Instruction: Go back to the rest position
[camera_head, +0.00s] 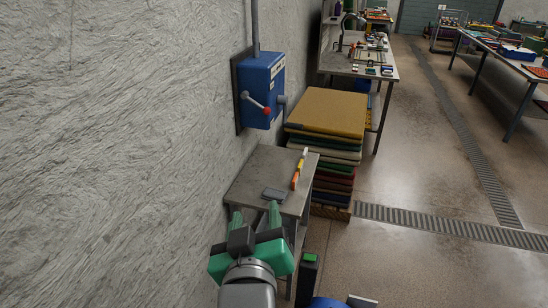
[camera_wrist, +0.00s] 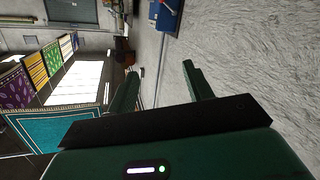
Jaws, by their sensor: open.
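My gripper (camera_head: 255,212) is green and black and points away from the head camera, in front of the small grey table (camera_head: 248,180). Its two fingers are apart with nothing between them. No marker of a rest position shows in either view.
A blue wall box (camera_head: 262,82) has a lever with a red knob (camera_head: 267,111). A dark grey block (camera_head: 273,194) and an orange-and-white stick (camera_head: 299,168) lie on the small table. Stacked rugs (camera_head: 326,112) stand behind it.

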